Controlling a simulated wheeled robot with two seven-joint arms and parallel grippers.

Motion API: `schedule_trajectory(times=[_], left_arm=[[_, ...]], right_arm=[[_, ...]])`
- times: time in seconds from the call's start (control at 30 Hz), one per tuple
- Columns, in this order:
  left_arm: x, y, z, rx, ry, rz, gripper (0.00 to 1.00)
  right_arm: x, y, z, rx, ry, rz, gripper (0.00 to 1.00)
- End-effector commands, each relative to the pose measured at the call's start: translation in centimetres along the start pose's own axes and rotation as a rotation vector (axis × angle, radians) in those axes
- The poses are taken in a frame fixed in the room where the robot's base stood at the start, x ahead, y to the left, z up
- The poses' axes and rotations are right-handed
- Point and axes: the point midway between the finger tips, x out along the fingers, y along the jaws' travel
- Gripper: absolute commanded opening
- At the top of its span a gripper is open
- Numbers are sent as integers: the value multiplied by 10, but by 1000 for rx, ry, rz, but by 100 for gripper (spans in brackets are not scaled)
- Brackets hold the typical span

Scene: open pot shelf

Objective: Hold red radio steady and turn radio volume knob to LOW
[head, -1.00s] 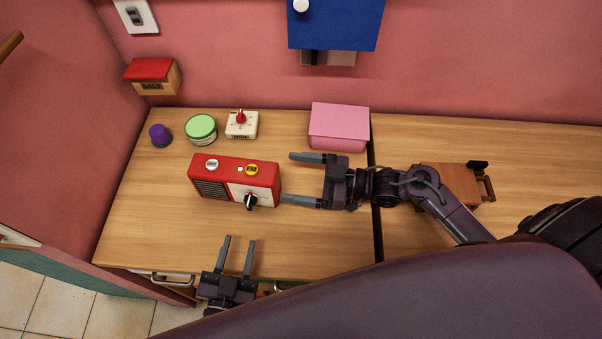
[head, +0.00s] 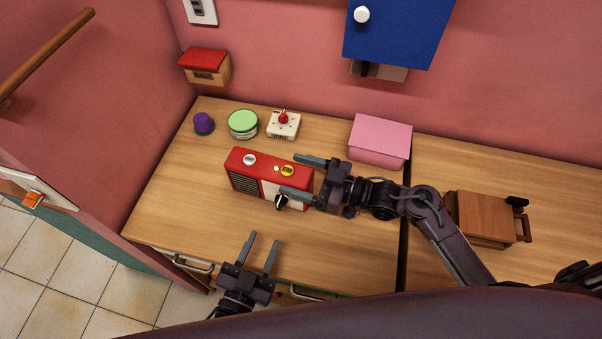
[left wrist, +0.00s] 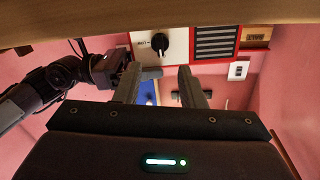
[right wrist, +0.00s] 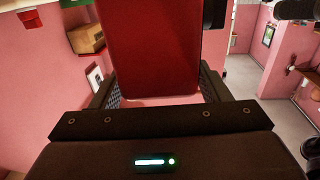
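The red radio (head: 243,166) stands on the wooden counter, its cream panel and black volume knob (head: 282,203) facing the front edge. The knob also shows in the left wrist view (left wrist: 159,42); its setting is too small to read. My right gripper (head: 302,176) is open at the radio's right end, one finger behind and one in front. In the right wrist view the radio's red end (right wrist: 152,50) lies between the fingers; contact is unclear. My left gripper (head: 264,238) is open and empty in front of the radio, below the knob, its fingers pointing towards it.
A purple item (head: 203,124), a green-lidded tub (head: 243,124) and a white timer with a red knob (head: 284,125) stand behind the radio. A pink box (head: 380,141) is behind my right gripper. A wooden box (head: 482,218) is at the right. Counter left of the radio is clear.

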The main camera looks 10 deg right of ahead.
Motion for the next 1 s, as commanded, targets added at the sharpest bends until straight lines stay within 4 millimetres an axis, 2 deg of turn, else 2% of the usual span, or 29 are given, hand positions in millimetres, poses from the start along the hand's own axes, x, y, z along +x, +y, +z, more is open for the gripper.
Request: schedule_trajectory(times=[0.07, 0.4, 0.47, 0.6, 1.0], left_arm=[[0, 0, 0, 0, 0, 0, 36], [0, 0, 0, 0, 0, 0, 36], [0, 0, 0, 0, 0, 0, 32], [-1, -2, -6, -11, -31, 4, 32], [-20, -12, -58, -154, -327, 32, 32]], right_arm=[[0, 0, 0, 0, 0, 0, 59], [0, 0, 0, 0, 0, 0, 14], [0, 0, 0, 0, 0, 0, 13], [0, 0, 0, 0, 0, 0, 13], [0, 0, 0, 0, 0, 0, 13]])
